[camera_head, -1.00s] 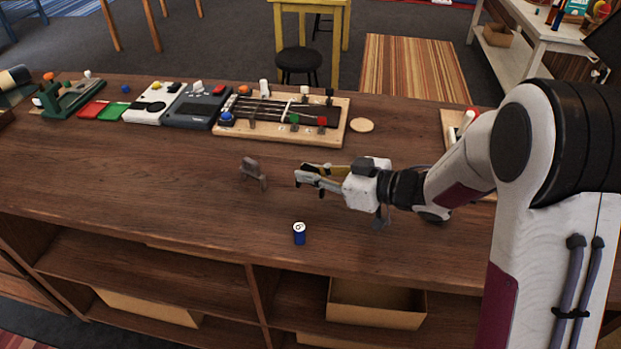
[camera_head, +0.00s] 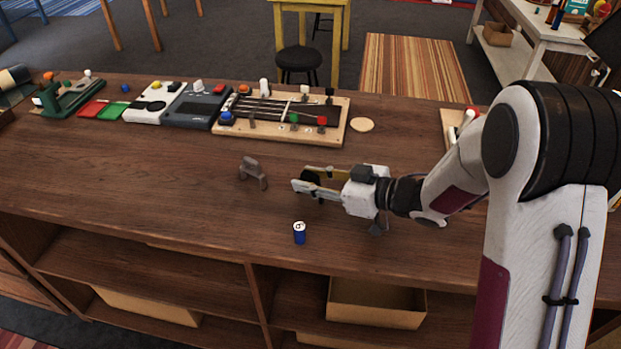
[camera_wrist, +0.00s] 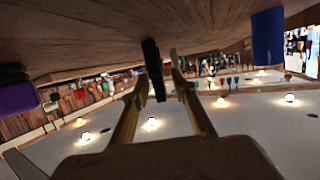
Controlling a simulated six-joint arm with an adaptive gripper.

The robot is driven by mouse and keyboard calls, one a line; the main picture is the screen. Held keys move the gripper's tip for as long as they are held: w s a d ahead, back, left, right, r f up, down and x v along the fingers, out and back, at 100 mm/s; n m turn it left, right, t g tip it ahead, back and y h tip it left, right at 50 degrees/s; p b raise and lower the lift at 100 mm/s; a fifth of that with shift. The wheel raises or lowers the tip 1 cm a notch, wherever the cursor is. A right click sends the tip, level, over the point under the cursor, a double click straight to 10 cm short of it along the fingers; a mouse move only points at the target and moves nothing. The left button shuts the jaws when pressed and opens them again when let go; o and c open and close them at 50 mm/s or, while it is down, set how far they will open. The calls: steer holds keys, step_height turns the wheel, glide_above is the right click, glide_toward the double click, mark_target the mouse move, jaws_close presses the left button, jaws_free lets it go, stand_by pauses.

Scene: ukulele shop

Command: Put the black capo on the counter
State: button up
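The black capo (camera_wrist: 153,68) shows in the wrist view as a narrow dark piece between my fingertips, against the counter surface. A visible gap lies between it and the right finger, and it is close to the left one. In the head view it is a dark patch (camera_head: 311,177) between the fingers, mostly hidden by them. My gripper (camera_head: 303,180) is open, low over the wooden counter (camera_head: 150,190), and points left. It also shows in the wrist view (camera_wrist: 161,76), where the counter is at the top. I cannot tell whether a finger touches the capo.
A grey capo (camera_head: 252,172) stands left of my gripper. A wooden board with strings (camera_head: 335,132), a round wooden disc (camera_head: 361,125) and several devices line the back. The counter's left middle is clear.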

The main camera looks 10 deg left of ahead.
steer(key=shift+r, duration=0.15)
steer(key=shift+d, duration=0.15)
steer(key=shift+v, duration=5.9)
steer(key=shift+r, duration=0.1)
